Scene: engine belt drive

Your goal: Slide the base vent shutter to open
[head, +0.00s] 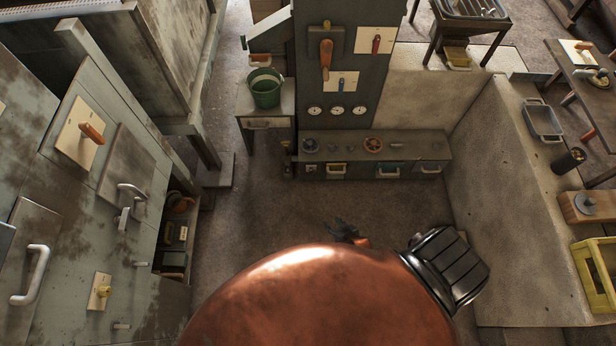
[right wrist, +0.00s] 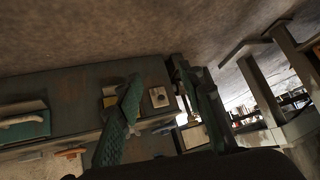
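A low grey base unit (head: 440,150) stands at the foot of the dark panel. Its front carries a yellowish fitting (head: 336,169), a blue-framed fitting (head: 388,172) and a pale-handled one (head: 430,169). I cannot tell which is the vent shutter. My right gripper (head: 344,230) is in front of the unit, apart from it. In the right wrist view its two green fingers (right wrist: 165,115) are spread with nothing held. A small square plate with a knob (right wrist: 158,97) shows between them, farther off. A yellow fitting (right wrist: 108,98) is partly behind one finger. My left gripper is not in view.
A green bucket (head: 265,88) stands on a small table left of the panel. Cabinets with handles (head: 40,275) line the left side. A pale wall (head: 500,190) bounds the right. The floor (head: 250,215) before the base unit is clear.

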